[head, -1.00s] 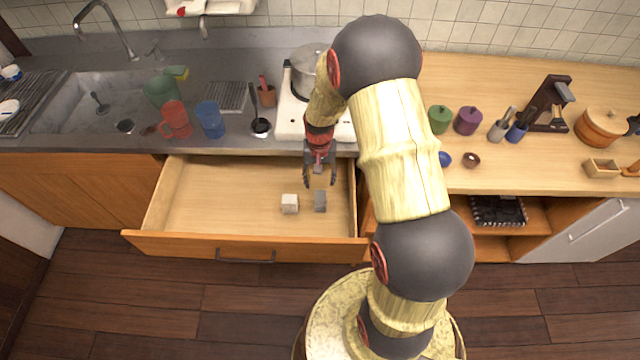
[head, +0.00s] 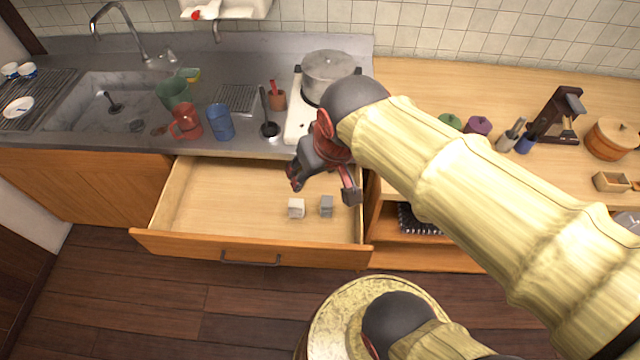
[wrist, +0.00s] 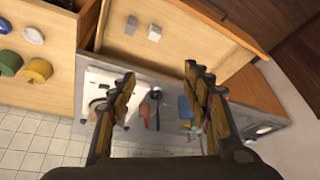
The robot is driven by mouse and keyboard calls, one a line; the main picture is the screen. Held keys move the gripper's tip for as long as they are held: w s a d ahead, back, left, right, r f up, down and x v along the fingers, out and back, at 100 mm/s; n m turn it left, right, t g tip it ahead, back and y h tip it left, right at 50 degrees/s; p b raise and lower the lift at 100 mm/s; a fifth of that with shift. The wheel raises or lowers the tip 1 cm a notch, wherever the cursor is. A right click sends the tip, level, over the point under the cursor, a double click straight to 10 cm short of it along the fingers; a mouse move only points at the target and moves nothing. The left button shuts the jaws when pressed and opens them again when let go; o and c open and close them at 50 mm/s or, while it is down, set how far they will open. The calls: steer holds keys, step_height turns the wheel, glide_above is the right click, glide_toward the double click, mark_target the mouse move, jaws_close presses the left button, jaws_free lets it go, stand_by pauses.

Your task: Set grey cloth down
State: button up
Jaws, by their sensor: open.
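A small grey folded cloth (head: 326,206) lies on the floor of the open drawer (head: 225,190), near its right end. A white folded cloth (head: 296,208) lies just left of it, with a narrow gap between them. In the wrist view the grey cloth (wrist: 130,24) and the white cloth (wrist: 155,32) show near the top, beyond the fingertips. My gripper (head: 322,188) is over the right part of the drawer, fingers spread wide and empty. It also shows open in the wrist view (wrist: 160,76), apart from both cloths.
A stove (head: 303,128) with a pot (head: 328,76) stands on the counter behind my gripper. A ladle (head: 269,128), a blue cup (head: 218,122) and a red jug (head: 186,121) stand left of it. The drawer's left part is bare. Shelves lie open to the right.

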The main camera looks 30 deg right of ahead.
steer(key=shift+n+t, duration=0.4)
steer(key=shift+n, duration=0.1)
steer(key=s, duration=0.1)
steer(key=s+a+r, duration=0.1)
steer(key=s, duration=0.2)
steer(key=shift+s+a+r, duration=0.15)
steer(key=shift+s+r, duration=0.1)
steer(key=shift+s, duration=0.05)
steer(key=shift+c, duration=0.8)
